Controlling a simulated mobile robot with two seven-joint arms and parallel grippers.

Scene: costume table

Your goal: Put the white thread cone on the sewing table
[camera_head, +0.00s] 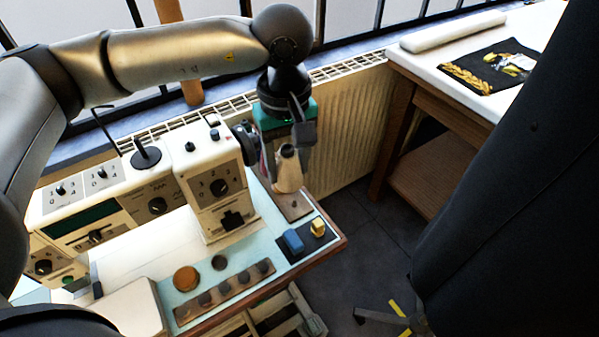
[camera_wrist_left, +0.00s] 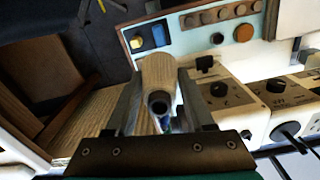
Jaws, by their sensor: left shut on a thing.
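The white thread cone (camera_head: 288,172) is upright at the right end of the sewing table (camera_head: 262,228), just right of the sewing machine. My left gripper (camera_head: 286,155) comes down from above and is shut on it. In the left wrist view the cone (camera_wrist_left: 158,78) sits between the two fingers (camera_wrist_left: 158,100), its open dark end facing the camera. A brown wooden piece (camera_head: 293,206) shows directly below the cone; I cannot tell whether they touch. My right gripper is not in view.
The cream sewing machine (camera_head: 215,185) stands close left of the cone. A dark pad with a blue block (camera_head: 293,241) and a yellow block (camera_head: 318,227) lies in front. A button strip (camera_head: 225,290) lies nearer. A white-topped table (camera_head: 420,68) and a large dark shape (camera_head: 500,200) are right.

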